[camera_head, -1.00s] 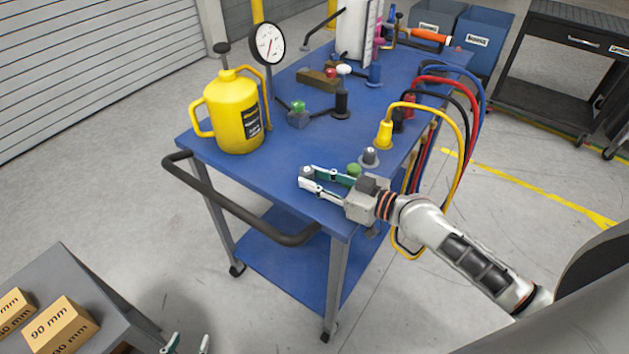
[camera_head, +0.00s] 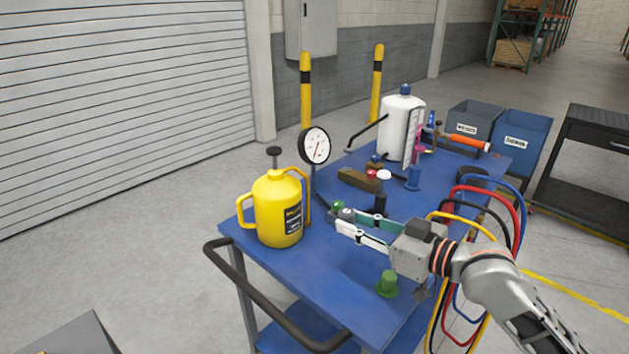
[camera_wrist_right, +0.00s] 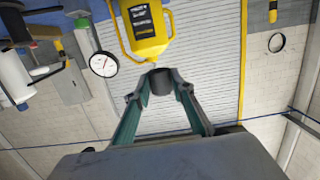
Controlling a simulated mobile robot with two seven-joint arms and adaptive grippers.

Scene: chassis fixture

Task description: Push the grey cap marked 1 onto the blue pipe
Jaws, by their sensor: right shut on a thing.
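A small grey cap (camera_head: 347,214) is held between the fingertips of my right gripper (camera_head: 345,222), above the blue cart top. It also shows as a dark grey cylinder (camera_wrist_right: 161,80) at the fingertips in the right wrist view. No mark can be read on it. The blue flanged piece (camera_head: 413,179) stands farther back on the cart; I cannot tell whether it is the blue pipe. The held cap is apart from it, nearer the front. My left gripper is not in view.
The blue cart top (camera_head: 330,275) carries a yellow jug (camera_head: 276,210), a dial gauge (camera_head: 315,146), a black flanged piece (camera_head: 380,203), a green flanged piece (camera_head: 387,284) and a white bottle (camera_head: 398,128). Coloured hoses (camera_head: 512,215) loop along the right edge. The front area is mostly clear.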

